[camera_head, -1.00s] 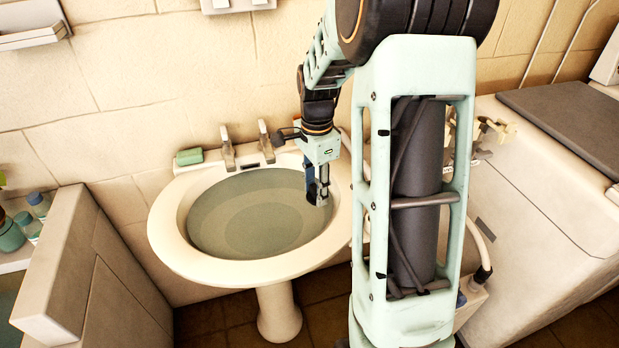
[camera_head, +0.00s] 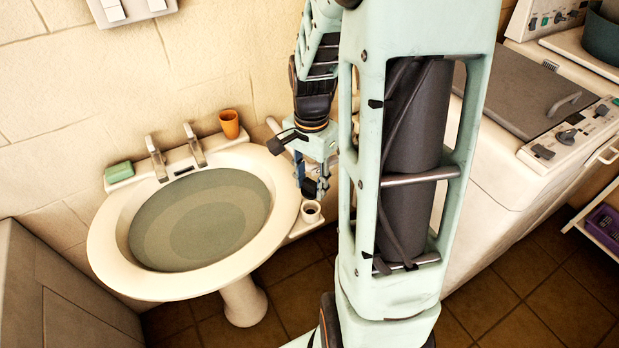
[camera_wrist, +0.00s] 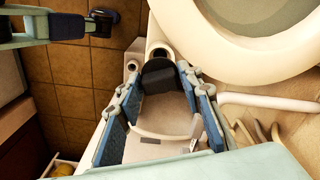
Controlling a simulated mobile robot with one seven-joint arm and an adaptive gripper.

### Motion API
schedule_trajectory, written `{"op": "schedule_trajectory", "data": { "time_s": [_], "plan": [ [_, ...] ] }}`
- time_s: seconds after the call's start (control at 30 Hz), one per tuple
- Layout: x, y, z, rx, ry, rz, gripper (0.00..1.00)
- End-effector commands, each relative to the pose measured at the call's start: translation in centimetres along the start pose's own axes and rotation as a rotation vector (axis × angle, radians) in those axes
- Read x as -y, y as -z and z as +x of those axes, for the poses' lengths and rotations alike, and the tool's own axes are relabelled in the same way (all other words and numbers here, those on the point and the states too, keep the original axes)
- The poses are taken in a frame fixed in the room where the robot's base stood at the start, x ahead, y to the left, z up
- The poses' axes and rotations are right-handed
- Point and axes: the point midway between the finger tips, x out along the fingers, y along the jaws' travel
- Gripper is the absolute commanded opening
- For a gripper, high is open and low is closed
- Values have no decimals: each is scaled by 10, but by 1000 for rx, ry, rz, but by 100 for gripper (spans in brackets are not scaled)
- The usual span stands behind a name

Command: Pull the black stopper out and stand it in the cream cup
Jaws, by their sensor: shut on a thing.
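My gripper (camera_head: 315,187) points down just right of the basin's rim, above the cream cup (camera_head: 311,211). In the wrist view my gripper (camera_wrist: 158,84) is shut on the black stopper (camera_wrist: 160,78), a dark block between the blue-padded fingertips. The cream cup (camera_wrist: 158,48) shows right beyond the stopper, its round mouth partly covered by it. I cannot tell whether the stopper's lower end is inside the cup or just above it. The cup stands upright on a narrow pale ledge.
The washbasin (camera_head: 105,250) holds greenish water, left of my gripper. An orange cup (camera_head: 229,124), taps (camera_head: 195,147) and green soap (camera_head: 119,172) are along its back. A white appliance (camera_head: 490,165) stands to the right. Brown floor tiles lie below the ledge.

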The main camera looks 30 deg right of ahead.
Motion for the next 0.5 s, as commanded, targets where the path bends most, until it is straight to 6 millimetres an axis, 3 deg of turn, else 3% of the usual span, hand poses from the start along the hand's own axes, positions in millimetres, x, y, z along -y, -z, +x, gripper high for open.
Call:
{"op": "schedule_trajectory", "data": {
  "time_s": [0.5],
  "plan": [
    [0,0,51,1,-1,0,10]
  ]
}}
